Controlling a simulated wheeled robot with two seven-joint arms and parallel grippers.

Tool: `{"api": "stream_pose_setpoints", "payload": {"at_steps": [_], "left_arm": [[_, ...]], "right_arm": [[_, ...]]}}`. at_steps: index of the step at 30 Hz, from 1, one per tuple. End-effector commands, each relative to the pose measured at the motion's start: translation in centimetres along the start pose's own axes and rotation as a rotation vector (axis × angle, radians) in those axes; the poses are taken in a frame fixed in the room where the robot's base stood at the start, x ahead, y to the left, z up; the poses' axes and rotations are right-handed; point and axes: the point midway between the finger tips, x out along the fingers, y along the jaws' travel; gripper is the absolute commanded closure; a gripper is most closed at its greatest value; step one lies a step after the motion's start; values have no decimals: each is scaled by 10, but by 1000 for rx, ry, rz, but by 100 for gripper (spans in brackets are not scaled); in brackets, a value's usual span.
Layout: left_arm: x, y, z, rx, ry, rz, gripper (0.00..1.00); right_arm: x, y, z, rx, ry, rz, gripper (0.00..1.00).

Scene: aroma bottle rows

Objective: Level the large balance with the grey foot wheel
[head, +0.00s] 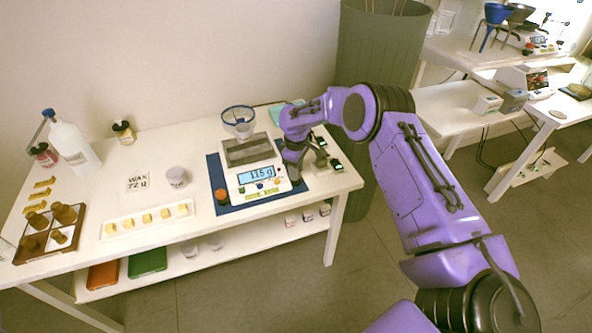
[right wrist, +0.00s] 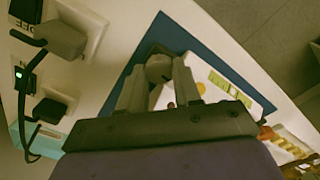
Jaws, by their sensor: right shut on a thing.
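The large balance (head: 257,178) is white with a grey pan and a lit blue display that seems to read 11.5 g. It stands on a dark blue mat (head: 215,170) at the right of the table. My right gripper (head: 292,175) points down at the balance's front right corner. In the right wrist view its fingers (right wrist: 160,85) are shut around the grey foot wheel (right wrist: 158,68), beside the white balance body (right wrist: 225,84). The head view hides this wheel behind the gripper. An orange-brown wheel (head: 222,196) shows at the front left corner. My left gripper is not in view.
Black plugs in a white socket strip (head: 322,150) stand close right of my gripper, with cables. A blue-rimmed glass funnel (head: 238,118) is behind the balance.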

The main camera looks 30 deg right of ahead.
Motion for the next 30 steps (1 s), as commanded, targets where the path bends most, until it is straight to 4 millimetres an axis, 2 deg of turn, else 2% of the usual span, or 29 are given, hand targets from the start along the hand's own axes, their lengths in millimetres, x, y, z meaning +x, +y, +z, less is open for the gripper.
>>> {"api": "stream_pose_setpoints", "payload": {"at_steps": [9,23,24,25,30], "left_arm": [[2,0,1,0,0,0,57],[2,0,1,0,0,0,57],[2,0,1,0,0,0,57],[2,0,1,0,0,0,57],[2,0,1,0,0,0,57]], "right_arm": [[0,0,0,-94,1,0,98],[0,0,0,-107,1,0,98],[0,0,0,-107,1,0,64],[0,0,0,-107,1,0,56],[0,0,0,-107,1,0,56]]}}
